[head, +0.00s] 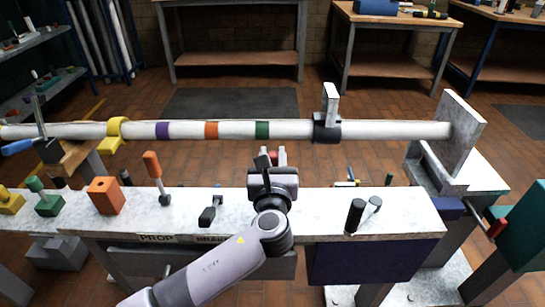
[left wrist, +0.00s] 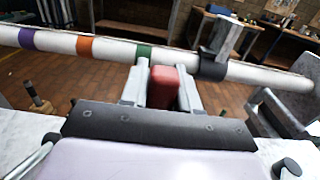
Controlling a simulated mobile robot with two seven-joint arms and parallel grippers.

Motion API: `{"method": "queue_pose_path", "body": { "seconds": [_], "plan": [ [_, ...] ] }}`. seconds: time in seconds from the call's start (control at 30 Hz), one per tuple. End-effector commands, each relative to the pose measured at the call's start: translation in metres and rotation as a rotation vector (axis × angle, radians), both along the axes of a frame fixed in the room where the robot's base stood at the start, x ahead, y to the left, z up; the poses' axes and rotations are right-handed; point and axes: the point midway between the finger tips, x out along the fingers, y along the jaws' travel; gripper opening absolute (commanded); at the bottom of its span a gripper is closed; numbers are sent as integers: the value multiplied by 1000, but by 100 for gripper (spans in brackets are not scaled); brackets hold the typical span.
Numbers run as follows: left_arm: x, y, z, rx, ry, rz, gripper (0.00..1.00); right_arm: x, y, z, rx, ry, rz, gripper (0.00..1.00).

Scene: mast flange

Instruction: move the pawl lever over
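My left gripper (head: 273,158) is over the back edge of the bench, near its middle, pointing toward the white pole. In the left wrist view, a red block-like handle (left wrist: 162,88) stands between its two pale fingers (left wrist: 160,92). The handle nearly fills the gap; whether the fingers press on it cannot be told. In the head view only a bit of red (head: 273,153) shows past the gripper; its base is hidden. I cannot tell for sure that this handle is the pawl lever. My right gripper is not in view.
The long white pole (head: 338,130) with coloured bands runs behind the bench (head: 325,203), carrying a dark collar (head: 327,127). An orange-handled lever (head: 155,170), a small black lever (head: 210,213) and a black-gripped lever (head: 355,215) stand on the bench. An orange block (head: 105,196) is left.

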Motion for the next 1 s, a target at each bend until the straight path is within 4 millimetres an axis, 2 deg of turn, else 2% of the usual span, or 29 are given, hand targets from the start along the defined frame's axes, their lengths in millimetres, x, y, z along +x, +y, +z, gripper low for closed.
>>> {"method": "queue_pose_path", "body": {
  "seconds": [0.27, 0.63, 0.7, 1.0],
  "plan": [
    [-3, 0, -2, 1, -23, 0, 0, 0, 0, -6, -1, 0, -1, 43],
    [-26, 0, -7, 0, -221, -1, 0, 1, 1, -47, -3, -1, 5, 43],
    [-32, 0, -8, 0, -269, -1, 0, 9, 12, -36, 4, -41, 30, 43],
    [-52, 0, -12, 0, -450, -1, 0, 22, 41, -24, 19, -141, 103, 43]
  ]
}}
